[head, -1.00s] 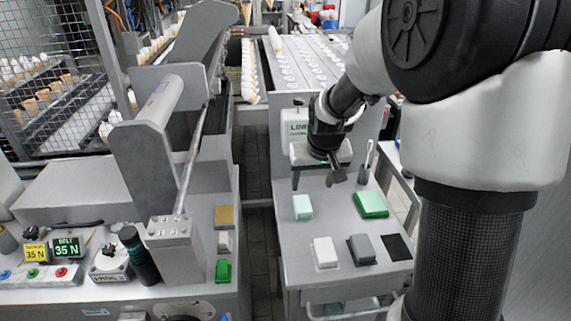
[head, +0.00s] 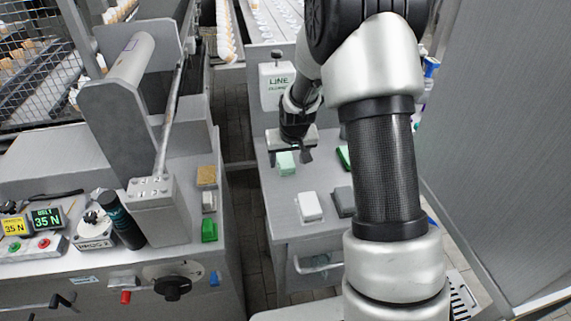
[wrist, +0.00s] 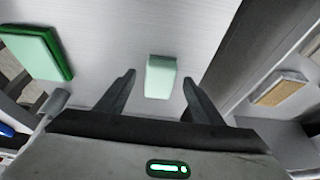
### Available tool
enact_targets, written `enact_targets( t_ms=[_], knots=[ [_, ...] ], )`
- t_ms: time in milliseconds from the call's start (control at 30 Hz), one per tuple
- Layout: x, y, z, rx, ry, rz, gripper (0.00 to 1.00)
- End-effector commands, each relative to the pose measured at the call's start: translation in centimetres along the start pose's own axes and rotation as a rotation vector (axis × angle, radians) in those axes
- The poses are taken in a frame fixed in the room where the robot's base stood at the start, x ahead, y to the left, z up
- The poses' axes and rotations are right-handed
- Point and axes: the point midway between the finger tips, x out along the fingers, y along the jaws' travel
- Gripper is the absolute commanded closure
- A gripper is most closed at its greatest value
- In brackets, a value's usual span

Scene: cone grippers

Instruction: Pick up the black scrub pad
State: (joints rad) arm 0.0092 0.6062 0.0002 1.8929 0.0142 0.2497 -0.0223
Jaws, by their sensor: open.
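The black scrub pad is not visible in either current view; in the head view my arm covers the right part of the table. My gripper (head: 289,156) is open and empty, above the far part of the grey table (head: 284,228). In the wrist view my gripper (wrist: 159,80) has its two dark fingers apart, with a pale mint block (wrist: 160,78) showing between them. The same mint block (head: 286,168) shows just below the gripper in the head view. I cannot tell the exact height between them.
A white block (head: 310,206) and a grey block (head: 342,201) lie nearer on the table. A green pad (wrist: 32,52) lies to one side, partly hidden by my arm in the head view. A machine counter across a gap holds a tan sponge (head: 206,176) and a green block (head: 209,230).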

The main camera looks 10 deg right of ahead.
Motion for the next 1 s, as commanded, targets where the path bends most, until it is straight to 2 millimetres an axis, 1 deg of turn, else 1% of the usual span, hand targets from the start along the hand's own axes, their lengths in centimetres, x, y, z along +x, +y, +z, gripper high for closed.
enact_targets(
  t_ms=[33, 100, 200, 467, 700, 767, 1000],
  knots=[
    [1.0, -0.1, 0.0, 0.0, -0.002, 0.0, 0.39],
    [1.9, -0.1, 0.0, 0.0, -0.002, 0.0, 0.39],
    [2.7, -0.1, -0.1, 0.0, -0.001, 0.0, 0.39],
    [2.8, -0.1, -0.1, 0.0, 0.0, 0.0, 0.39],
    [2.8, -0.1, -0.1, 0.0, 0.0, 0.0, 0.8],
    [2.8, -0.1, -0.1, 0.0, 0.0, 0.0, 0.86],
    [2.7, -0.1, -0.1, 0.0, 0.0, 0.0, 0.86]
  ],
)
